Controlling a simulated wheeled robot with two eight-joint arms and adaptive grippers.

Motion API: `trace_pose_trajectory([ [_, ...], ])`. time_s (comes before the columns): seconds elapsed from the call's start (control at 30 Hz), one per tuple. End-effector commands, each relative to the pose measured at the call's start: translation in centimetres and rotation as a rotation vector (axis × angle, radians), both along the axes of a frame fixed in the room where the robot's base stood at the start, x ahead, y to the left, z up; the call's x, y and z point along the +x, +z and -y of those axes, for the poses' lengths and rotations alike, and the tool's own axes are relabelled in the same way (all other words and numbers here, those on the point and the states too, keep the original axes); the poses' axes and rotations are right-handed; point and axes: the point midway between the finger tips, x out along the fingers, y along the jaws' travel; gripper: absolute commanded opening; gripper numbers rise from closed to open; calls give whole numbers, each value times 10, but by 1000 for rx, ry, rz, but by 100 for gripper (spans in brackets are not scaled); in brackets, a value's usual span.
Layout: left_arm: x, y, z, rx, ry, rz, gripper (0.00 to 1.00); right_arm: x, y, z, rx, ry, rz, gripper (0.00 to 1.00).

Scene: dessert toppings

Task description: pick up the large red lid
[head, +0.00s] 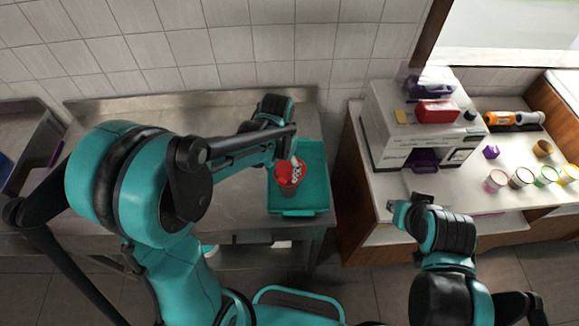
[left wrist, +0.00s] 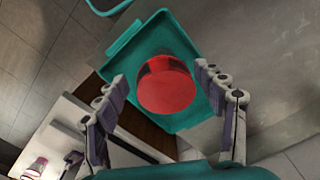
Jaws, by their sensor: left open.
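The large red lid (head: 291,171) is round and sits over the teal tray on the steel counter, on the left side of the head view. In the left wrist view the lid (left wrist: 167,92) shows as a bright red disc, with a darker red body behind it. My left gripper (head: 293,160) is just above it and partly covers it in the head view. In the left wrist view the open fingers stand on either side of the lid, with gaps visible. My right gripper (head: 398,212) is off to the right, away from the lid; its fingers are unclear.
The teal tray (head: 318,196) has raised walls around the lid. A white machine with a red box (head: 437,111) stands on the wooden counter to the right. Several small colored cups (head: 521,177) and an orange tool (head: 500,118) lie farther right. Bare steel counter lies left of the tray.

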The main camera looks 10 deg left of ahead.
Motion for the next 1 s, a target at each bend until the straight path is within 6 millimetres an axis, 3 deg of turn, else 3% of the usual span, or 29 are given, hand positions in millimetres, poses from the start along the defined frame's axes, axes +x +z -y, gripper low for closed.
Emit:
trace_pose_trajectory([
  [0.23, 5, -37, 5, 0, 1, 1, 70, 0, -7, 0, 0, 0, 0, 0],
  [0.53, 5, -43, 5, 0, 1, 1, 70, 0, -7, 0, 0, 0, 0, 0],
  [0.57, 5, -43, 5, 0, 1, 1, 67, 0, -7, 0, 0, 0, 0, 0],
  [0.8, 5, -42, 4, 0, 1, 1, 13, 0, -7, 0, 0, 0, 0, 0],
  [1.0, 5, -42, 4, 0, 1, 1, 10, 0, -7, 0, 0, 0, 0, 0],
])
